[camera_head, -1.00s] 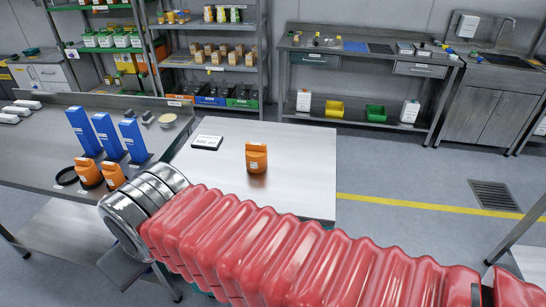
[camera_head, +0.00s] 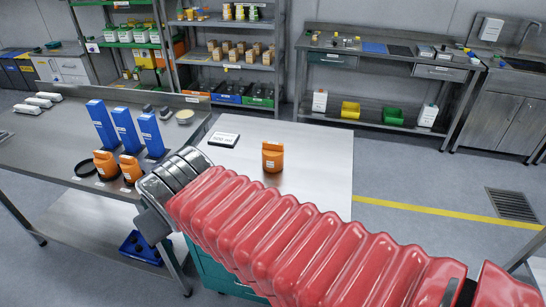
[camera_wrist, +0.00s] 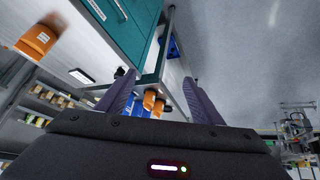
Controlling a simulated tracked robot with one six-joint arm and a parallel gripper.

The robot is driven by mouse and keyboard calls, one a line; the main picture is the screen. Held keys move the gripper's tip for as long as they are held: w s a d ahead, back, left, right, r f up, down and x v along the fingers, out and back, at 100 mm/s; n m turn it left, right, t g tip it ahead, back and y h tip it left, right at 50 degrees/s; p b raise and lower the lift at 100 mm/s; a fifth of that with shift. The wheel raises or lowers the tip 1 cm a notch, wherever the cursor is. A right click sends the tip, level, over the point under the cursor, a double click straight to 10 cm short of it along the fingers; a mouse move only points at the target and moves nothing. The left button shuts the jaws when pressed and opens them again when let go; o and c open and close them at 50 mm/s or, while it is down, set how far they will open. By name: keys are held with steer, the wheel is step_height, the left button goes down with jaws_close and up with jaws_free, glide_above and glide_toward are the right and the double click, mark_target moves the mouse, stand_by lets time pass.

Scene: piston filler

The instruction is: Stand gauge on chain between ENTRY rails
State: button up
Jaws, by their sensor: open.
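An orange block-shaped piece (camera_head: 272,157) with a pale label stands upright on the bare steel table. An orange piece (camera_wrist: 38,40) also shows at upper left in the wrist view. Two similar orange pieces (camera_head: 118,166) stand on the left bench, with tall blue blocks (camera_head: 126,129) behind them. I cannot tell which of these is the gauge. My gripper (camera_wrist: 159,80) is open and empty, its dark fingers apart; orange pieces show far beyond the gap. The head view hides my gripper. I cannot make out the chain or ENTRY rails.
The steel table (camera_head: 325,165) also bears a labelled plate (camera_head: 223,139). A black ring (camera_head: 85,169) lies on the left bench (camera_head: 40,130). Shelves (camera_head: 230,60) and a workbench (camera_head: 390,75) line the back wall. Open floor lies to the right.

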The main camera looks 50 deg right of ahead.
steer(key=o, duration=0.5)
steer(key=w+d+m+t+h, duration=0.1)
steer(key=w+d+h, duration=0.2)
steer(key=d, duration=1)
steer(key=shift+w+m, duration=0.4)
steer(key=shift+w, duration=0.6)
steer(key=w+d+f+t+h, duration=0.1)
steer(key=d+h, duration=0.1)
steer(key=d, duration=1.1)
steer(key=m+t+y, duration=0.1)
steer(key=t+y, duration=0.1)
steer(key=t, duration=0.2)
glide_toward(279, 156)
steer(key=shift+w+a+f, duration=0.1)
steer(key=shift+w+f, duration=0.05)
steer(key=shift+f, duration=0.05)
steer(key=shift+w, duration=0.15)
steer(key=shift+x, duration=4.25)
steer(key=shift+r, duration=0.1)
steer(key=shift+x, duration=2.65)
